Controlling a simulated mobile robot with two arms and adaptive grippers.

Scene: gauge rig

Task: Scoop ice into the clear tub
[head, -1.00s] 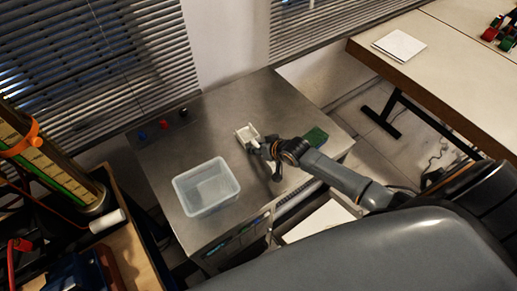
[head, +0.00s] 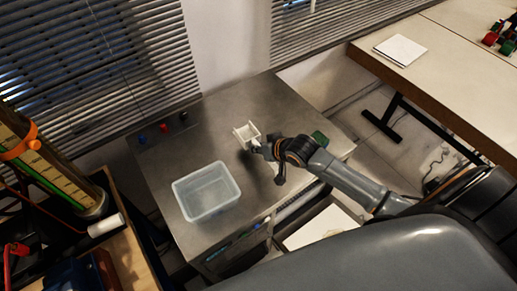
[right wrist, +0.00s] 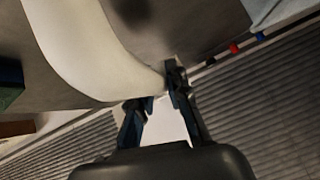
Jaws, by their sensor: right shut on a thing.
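The clear tub (head: 206,191) stands on the steel counter in the head view and looks empty. Its corner also shows at the top right of the right wrist view (right wrist: 281,10). My right gripper (head: 260,149) is shut on the white scoop (head: 246,134), to the right of and behind the tub. In the right wrist view the fingers (right wrist: 160,92) close on the scoop, whose pale curved body (right wrist: 88,48) fills the upper left. I cannot make out any ice in the scoop. My left gripper is not in view.
The steel counter (head: 215,125) has red and blue knobs at its back left. A dark green block (head: 320,138) sits at its right edge. An open drawer with a white inside (head: 318,226) is below the front edge. A cluttered wooden crate (head: 132,255) stands at left.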

